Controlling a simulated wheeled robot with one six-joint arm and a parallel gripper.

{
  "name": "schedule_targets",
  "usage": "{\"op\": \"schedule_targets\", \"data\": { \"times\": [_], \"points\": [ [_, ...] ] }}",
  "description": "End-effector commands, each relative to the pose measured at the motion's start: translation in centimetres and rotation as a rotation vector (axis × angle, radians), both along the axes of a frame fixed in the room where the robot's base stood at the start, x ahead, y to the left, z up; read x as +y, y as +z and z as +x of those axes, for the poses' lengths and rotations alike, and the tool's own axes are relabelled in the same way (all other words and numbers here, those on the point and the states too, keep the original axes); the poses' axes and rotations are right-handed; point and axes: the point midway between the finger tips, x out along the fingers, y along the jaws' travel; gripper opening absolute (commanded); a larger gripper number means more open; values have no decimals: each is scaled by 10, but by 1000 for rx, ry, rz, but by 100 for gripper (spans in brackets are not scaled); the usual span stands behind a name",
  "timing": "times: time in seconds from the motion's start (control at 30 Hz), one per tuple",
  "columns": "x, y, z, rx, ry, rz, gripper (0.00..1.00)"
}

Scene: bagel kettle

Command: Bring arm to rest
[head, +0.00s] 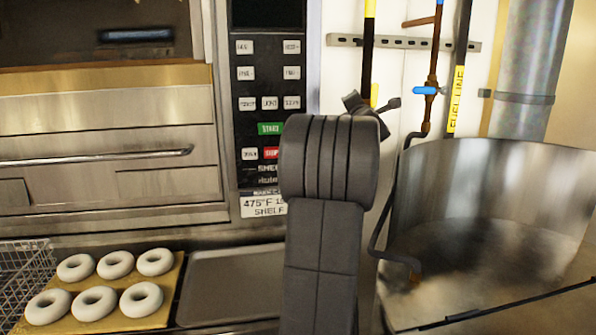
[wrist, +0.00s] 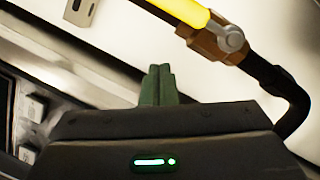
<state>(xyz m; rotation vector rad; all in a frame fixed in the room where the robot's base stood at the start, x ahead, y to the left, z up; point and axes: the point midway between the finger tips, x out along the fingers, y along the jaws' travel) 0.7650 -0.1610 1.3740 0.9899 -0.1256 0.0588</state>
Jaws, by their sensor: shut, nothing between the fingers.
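My arm stands raised in the middle of the head view, in front of the oven's control panel and the wall beside it. My gripper shows in the wrist view (wrist: 158,85), its two green fingers pressed together with nothing between them. In the head view the fingers are hidden behind my arm.
A board (head: 170,312) with several pale bagels (head: 116,265) lies at lower left, beside a wire basket (head: 25,280). An empty dark tray (head: 232,285) is next to it. A large metal kettle (head: 440,190) stands right of my arm. The oven (head: 110,150) is behind.

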Motion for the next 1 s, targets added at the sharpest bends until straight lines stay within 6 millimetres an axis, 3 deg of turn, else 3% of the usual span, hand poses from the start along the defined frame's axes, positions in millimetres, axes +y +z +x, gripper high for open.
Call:
{"op": "schedule_targets", "data": {
  "times": [0.1,0.43,1.0],
  "points": [
    [4,-12,0,-18,-1,-74,0],
    [9,-22,-2,-54,-4,-261,0],
    [9,-20,-2,-58,-4,-280,0]
  ]
}}
